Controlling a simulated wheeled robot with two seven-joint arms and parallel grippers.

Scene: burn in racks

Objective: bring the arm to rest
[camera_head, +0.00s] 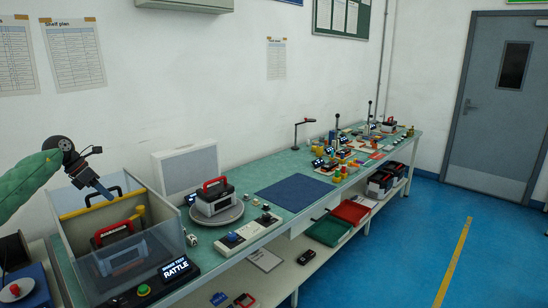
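My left gripper (104,191) hangs at the arm's end, above the clear-walled box (180,240) at the near left of the bench. My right gripper is not in view.
Inside the box stands a red-and-black case (113,234) beside a yellow bar. A display reading RATTLE (176,268) is at its front. A red-handled case (214,196) sits on a round plate. A blue mat (296,191) lies bare. The blue floor (400,240) is open.

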